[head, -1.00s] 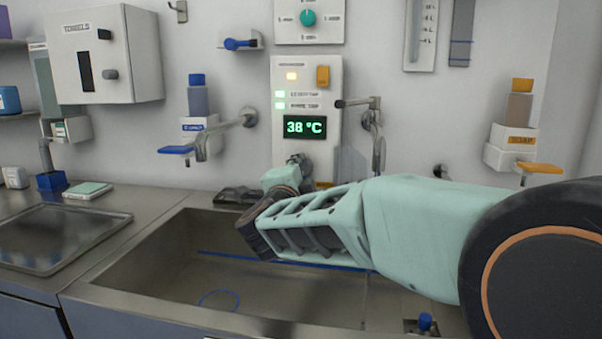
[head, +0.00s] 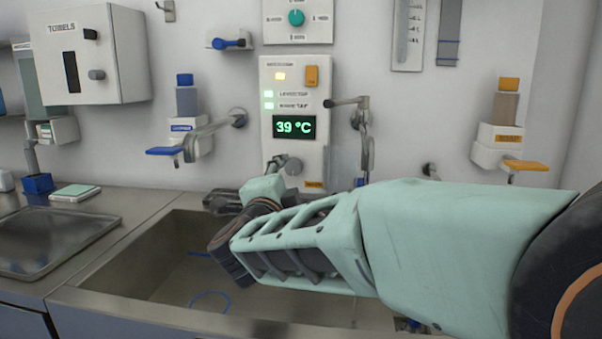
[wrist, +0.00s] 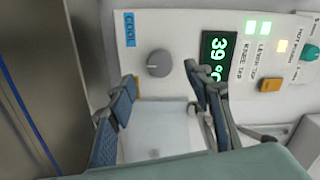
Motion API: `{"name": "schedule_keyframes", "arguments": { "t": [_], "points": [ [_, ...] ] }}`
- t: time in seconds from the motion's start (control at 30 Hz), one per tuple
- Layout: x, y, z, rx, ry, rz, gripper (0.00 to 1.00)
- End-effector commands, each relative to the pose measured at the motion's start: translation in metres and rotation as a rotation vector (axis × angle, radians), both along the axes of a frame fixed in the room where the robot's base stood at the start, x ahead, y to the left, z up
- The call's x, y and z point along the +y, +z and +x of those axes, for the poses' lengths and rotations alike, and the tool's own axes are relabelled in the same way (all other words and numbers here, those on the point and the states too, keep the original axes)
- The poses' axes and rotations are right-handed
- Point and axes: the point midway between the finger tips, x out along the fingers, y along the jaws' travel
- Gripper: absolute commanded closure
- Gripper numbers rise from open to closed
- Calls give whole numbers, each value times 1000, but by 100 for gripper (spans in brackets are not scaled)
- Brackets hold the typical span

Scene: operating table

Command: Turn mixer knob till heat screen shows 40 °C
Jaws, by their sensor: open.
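The heat screen (head: 294,127) on the white wall panel (head: 272,150) reads 39 °C in green; it also shows sideways in the wrist view (wrist: 214,58). The round grey mixer knob (head: 294,167) is below the screen, partly hidden by my gripper in the head view. In the wrist view the knob (wrist: 159,63) lies beside a blue COOL label (wrist: 130,29). My gripper (wrist: 160,76) is open, with one finger on each side of the knob in that view. Contact with the knob cannot be told. In the head view my gripper (head: 280,162) is mostly hidden by my wrist.
A steel sink (head: 160,262) lies under my arm. Wall taps flank the panel at left (head: 212,126) and right (head: 363,135). Soap dispensers hang farther left (head: 188,130) and right (head: 500,140). A metal tray (head: 55,240) lies on the left counter.

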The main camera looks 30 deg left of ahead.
Motion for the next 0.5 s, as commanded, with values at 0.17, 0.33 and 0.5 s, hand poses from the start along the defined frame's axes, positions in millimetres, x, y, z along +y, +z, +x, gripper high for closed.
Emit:
{"name": "schedule_keyframes", "arguments": {
  "t": [0.17, 0.33, 0.5],
  "points": [
    [-11, 1, -36, -2, 1, 0, 53],
    [-17, 1, -57, -2, 2, -1, 53],
    [-20, 0, -63, 0, 0, 0, 53]
  ]
}}
